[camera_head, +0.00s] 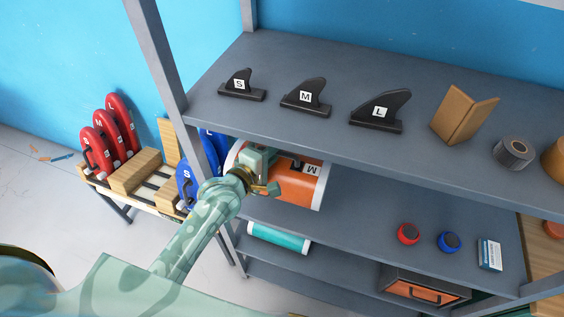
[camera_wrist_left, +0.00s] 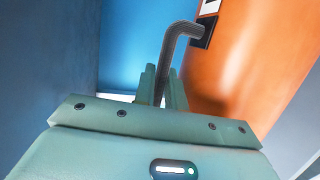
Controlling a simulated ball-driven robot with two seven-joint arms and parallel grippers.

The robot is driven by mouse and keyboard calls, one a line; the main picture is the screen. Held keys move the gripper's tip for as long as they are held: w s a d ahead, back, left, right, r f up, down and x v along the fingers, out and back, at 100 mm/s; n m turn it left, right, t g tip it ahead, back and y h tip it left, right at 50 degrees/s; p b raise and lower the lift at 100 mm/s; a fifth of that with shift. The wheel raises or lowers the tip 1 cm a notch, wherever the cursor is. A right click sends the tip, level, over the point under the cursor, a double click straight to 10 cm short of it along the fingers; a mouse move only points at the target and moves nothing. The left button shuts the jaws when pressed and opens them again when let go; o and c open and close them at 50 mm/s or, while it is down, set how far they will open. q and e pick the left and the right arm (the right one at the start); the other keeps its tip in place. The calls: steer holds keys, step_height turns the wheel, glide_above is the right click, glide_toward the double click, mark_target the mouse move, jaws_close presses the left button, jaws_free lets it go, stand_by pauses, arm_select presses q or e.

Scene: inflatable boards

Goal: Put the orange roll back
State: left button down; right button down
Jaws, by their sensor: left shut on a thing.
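The orange roll (camera_head: 300,190) has pale ends and an upside-down "M" label. In the head view it is at the left end of the middle shelf level, under the top board, and its left part is hidden by my gripper. I cannot tell whether it rests on the board. My left gripper (camera_head: 266,173) is at its near left side. In the left wrist view the fingers (camera_wrist_left: 163,88) are closed around a dark bent handle (camera_wrist_left: 181,36) that joins the orange roll (camera_wrist_left: 248,60). My right gripper is not in view.
The grey top shelf board (camera_head: 230,112) carries black fins marked S, M and L. A teal roll (camera_head: 279,238) lies on the level below. Red (camera_head: 408,234) and blue (camera_head: 448,242) round items sit on the middle board (camera_head: 355,238); its centre is clear. A shelf post (camera_head: 160,55) stands left.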

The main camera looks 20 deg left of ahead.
mark_target(281, 160)
arm_select(q)
steer(key=w+f+b, duration=0.1)
steer(key=w+f, duration=0.1)
steer(key=w+f+b, duration=0.1)
steer(key=w+f, duration=0.1)
steer(key=shift+d+f, duration=0.15)
steer(key=shift+f, duration=0.25)
steer(key=shift+w+f+b, duration=0.3)
steer(key=shift+w+f, duration=0.1)
steer(key=shift+f, duration=0.1)
steer(key=shift+f+b, duration=0.45)
steer(key=shift+f, duration=1.05)
